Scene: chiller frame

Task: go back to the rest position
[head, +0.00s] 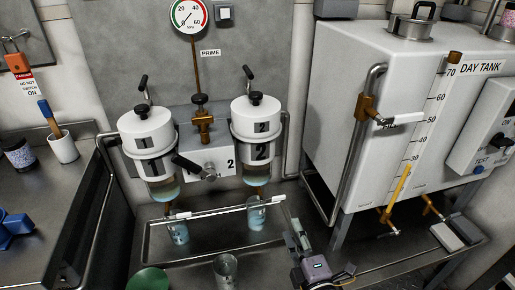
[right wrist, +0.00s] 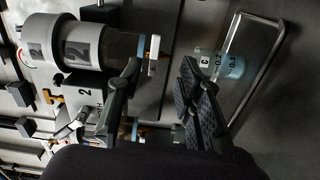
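My right gripper (head: 294,230) is at the lower middle of the head view, just right of the right-hand beaker (head: 257,218) below filter 2 (head: 257,140). In the right wrist view its two dark fingers (right wrist: 162,92) stand apart with nothing held between them. A graduated beaker with bluish liquid (right wrist: 222,66) is beyond the fingers there, outside their gap. Filter 2 also shows at the upper left of that view (right wrist: 85,45). My left gripper is in neither view.
Filter 1 (head: 148,140) hangs at left. The white day tank (head: 340,100) stands at right. A cup (head: 63,148) is on the left counter.

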